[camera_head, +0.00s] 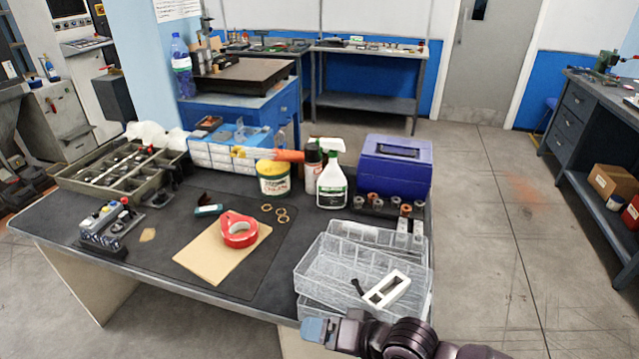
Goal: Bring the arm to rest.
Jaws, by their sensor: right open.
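My right gripper (318,330) comes in at the bottom edge from the right, with a blue-grey tip and a dark wrist. It is open, and I see nothing held in it. In the picture it lies just below the clear plastic trays (325,262) at the bench's near right corner. I cannot tell whether it touches them. A white part with a dark slot (387,289) lies in the trays. My left gripper is out of view.
The dark workbench (150,258) carries a tape roll (239,232) on brown paper, a spray bottle (332,180), a blue-purple box (394,166) and a parts tray (75,180). The floor (490,240) right of the bench is clear.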

